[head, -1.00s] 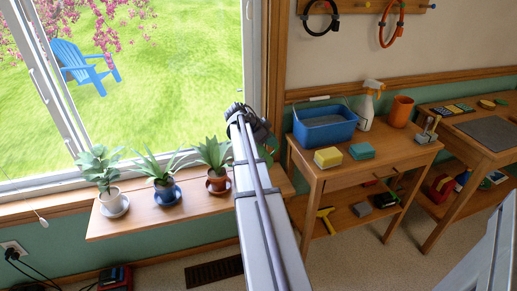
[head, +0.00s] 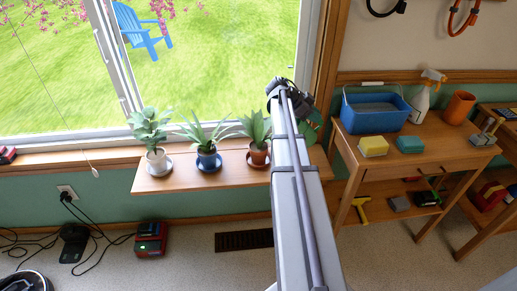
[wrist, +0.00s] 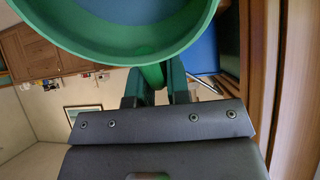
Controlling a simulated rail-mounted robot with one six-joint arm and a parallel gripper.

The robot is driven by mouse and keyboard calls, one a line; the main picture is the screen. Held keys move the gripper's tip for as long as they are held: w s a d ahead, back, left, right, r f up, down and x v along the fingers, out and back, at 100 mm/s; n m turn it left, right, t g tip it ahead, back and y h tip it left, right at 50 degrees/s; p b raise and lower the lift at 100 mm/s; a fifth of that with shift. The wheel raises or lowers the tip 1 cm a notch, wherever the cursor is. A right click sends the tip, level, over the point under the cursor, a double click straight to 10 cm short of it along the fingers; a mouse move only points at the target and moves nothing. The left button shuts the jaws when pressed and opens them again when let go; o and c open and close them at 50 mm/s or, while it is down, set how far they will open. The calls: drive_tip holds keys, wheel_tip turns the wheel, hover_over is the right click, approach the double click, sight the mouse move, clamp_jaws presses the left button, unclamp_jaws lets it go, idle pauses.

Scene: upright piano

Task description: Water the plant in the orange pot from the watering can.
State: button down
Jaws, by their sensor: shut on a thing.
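The plant in the orange pot (head: 259,156) stands at the right of a row of plants on the wooden window shelf, on a dark red saucer. In the head view my arm runs up just right of it, and the gripper's fingers are hidden. A green piece of the watering can (head: 311,132) shows right of the arm, beside this plant. In the wrist view my gripper (wrist: 157,88) is shut on the green can's handle (wrist: 154,76). The can's round rim (wrist: 205,45) fills the top of that view. Its spout is not clearly visible.
A plant in a white pot (head: 157,160) and one in a blue pot (head: 207,161) stand left on the shelf (head: 178,184). The window is behind. Right is a table with a blue tub (head: 375,115), sponges, a spray bottle (head: 424,100) and an orange cup (head: 459,107).

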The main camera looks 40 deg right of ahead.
drive_tip(key=shift+w+a+r+h, duration=0.25)
drive_tip(key=shift+a+r+h, duration=0.1)
drive_tip(key=shift+r, duration=0.3)
drive_tip(key=shift+g, duration=0.3)
drive_tip(key=shift+w+a+r+h, duration=0.25)
drive_tip(key=shift+a+r, duration=0.1)
drive_tip(key=shift+r, duration=0.2)
drive_tip(key=shift+w+a+r+g+h, duration=0.3)
drive_tip(key=shift+a+r+g, duration=0.1)
drive_tip(key=shift+r, duration=0.15)
idle(0.9)
